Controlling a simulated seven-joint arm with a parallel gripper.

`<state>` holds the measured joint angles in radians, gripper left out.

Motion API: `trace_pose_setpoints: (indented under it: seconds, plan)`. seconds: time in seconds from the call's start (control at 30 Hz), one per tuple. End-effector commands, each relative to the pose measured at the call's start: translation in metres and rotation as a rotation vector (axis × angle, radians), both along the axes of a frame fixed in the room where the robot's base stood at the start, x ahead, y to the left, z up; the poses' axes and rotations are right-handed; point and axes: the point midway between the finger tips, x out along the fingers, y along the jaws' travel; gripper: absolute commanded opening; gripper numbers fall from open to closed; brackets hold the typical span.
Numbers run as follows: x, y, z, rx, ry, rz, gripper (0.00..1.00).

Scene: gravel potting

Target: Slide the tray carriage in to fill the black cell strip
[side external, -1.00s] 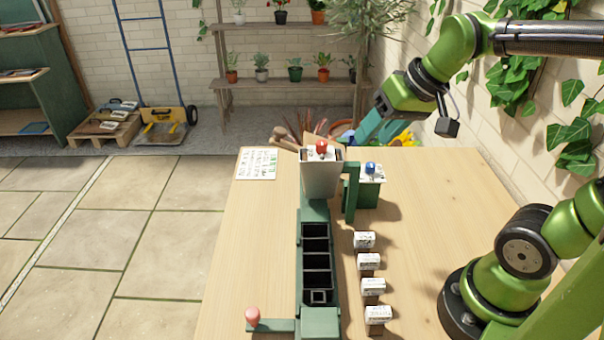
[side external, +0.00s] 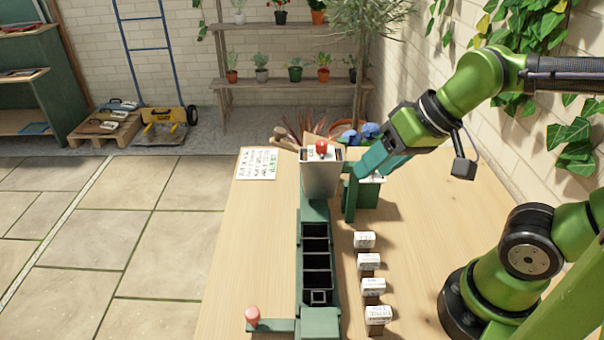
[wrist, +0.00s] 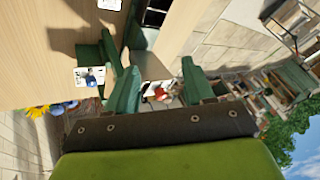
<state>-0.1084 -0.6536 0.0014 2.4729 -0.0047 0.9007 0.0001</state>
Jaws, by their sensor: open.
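The black cell strip (side external: 317,262) lies in a green rail, its cells dark with no gravel visible. A grey hopper (side external: 321,178) with a red knob (side external: 321,148) stands at the rail's far end. A pink knob (side external: 252,316) sits on a green arm at the near left. My gripper (side external: 370,165) is open, right of the hopper, above a green block with a white top; the side view hides its blue knob. In the wrist view my gripper (wrist: 160,88) shows both fingers apart. The blue knob (wrist: 91,79) is left of them, and the red knob (wrist: 159,92) appears between them.
A green post (side external: 350,196) stands close to the hopper's right. Several small white-labelled blocks (side external: 369,262) line the strip's right side. A written sheet (side external: 256,163) lies at the table's far left. The table left of the rail is mostly clear.

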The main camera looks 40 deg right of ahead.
Motion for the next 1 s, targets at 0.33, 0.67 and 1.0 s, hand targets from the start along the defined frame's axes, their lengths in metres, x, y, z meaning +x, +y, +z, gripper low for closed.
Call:
trace_pose_setpoints:
  seconds: [0.33,0.67,1.0]
  plan:
    - [0.041,0.147,-0.014,-0.148,0.308,0.359,0.53]
    - [0.044,0.253,-0.027,-0.303,0.480,0.337,0.53]
    - [0.045,0.249,-0.040,-0.300,0.509,0.240,0.53]
